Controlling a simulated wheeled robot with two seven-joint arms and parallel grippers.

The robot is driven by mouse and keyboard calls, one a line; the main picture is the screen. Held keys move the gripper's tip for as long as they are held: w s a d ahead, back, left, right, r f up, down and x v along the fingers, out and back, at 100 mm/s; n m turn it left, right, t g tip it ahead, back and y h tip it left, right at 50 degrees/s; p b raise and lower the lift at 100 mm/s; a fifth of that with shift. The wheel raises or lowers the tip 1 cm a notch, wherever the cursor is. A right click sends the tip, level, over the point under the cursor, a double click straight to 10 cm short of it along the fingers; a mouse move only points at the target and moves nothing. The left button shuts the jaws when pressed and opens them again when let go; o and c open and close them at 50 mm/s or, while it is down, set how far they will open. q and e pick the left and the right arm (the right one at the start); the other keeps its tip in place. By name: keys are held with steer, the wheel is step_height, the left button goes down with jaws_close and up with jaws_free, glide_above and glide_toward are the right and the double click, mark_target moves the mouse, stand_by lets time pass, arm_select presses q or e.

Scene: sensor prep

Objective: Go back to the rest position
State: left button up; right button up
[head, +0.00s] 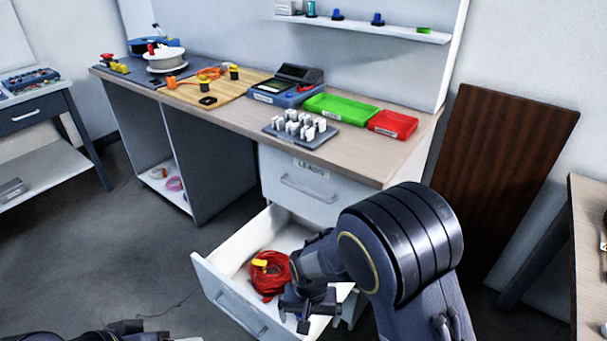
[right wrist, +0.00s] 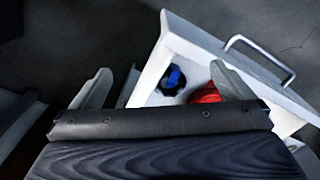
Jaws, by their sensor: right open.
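My right gripper (head: 306,312) is at the front of the open drawer (head: 226,297), beside a red cable coil (head: 267,281) with a yellow tag. The gripper hides part of the drawer's inside. In the right wrist view its two fingers (right wrist: 162,82) are spread wide with nothing between them. Beyond them are the drawer wall, a dark coil with a blue part (right wrist: 172,80) and some of the red coil (right wrist: 205,95). Dark parts of my left arm, perhaps its gripper (head: 122,327), show at the bottom edge; its fingers are not clear.
The bench (head: 345,155) above the drawer holds a grey rack of white pieces (head: 301,132), a green tray (head: 341,108), a red tray (head: 393,124) and a blue device (head: 285,90). A brown panel (head: 505,165) leans on the wall. Another table (head: 590,215) stands at right. Floor at left is clear.

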steer(key=s+d+r+t+y+b, duration=0.1)
steer(key=s+d+r+y+b, duration=0.35)
steer(key=d+r, duration=0.55)
arm_select(q)
step_height(320, 180, down, 10)
steer(key=b, duration=0.6)
arm_select(e)
steer(key=s+d+t, duration=0.5)
steer(key=s+d, duration=0.4)
steer(key=s, duration=0.3)
arm_select(q)
step_height(320, 180, up, 26)
steer(key=p, duration=2.6)
steer(key=shift+w+f, duration=0.25)
steer(key=shift+w, duration=0.05)
arm_select(e)
step_height(320, 180, up, 26)
steer(key=shift+w+r+m+h, duration=0.2)
steer(key=shift+w+m+h, duration=0.05)
steer(key=shift+m+h, duration=0.1)
steer(key=shift+d, duration=0.1)
arm_select(q)
steer(key=shift+c, duration=0.5)
